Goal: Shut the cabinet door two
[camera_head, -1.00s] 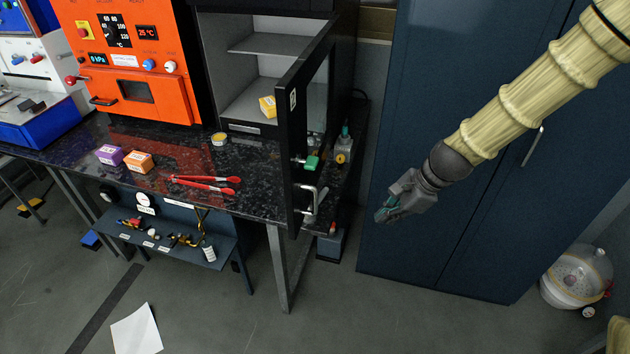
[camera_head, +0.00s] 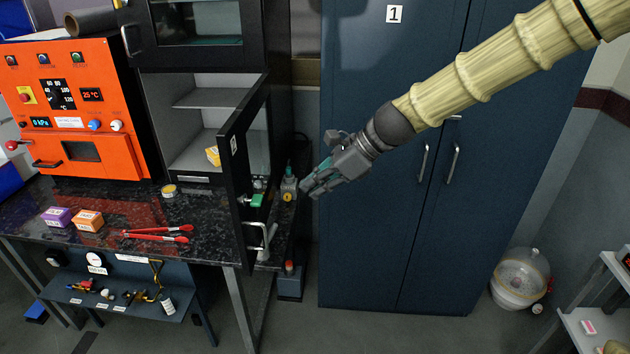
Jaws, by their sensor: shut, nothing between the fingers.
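The black cabinet (camera_head: 150,95) on the bench has its lower door (camera_head: 237,150) standing open, swung out toward me.
A tall blue cabinet (camera_head: 370,120) marked 1 stands behind my gripper, its doors shut. Red tongs (camera_head: 158,234), a purple box (camera_head: 58,217) and an orange box (camera_head: 88,220) lie on the dark bench. A shelf (camera_head: 600,325) is at lower right. Floor before the blue cabinet is clear.

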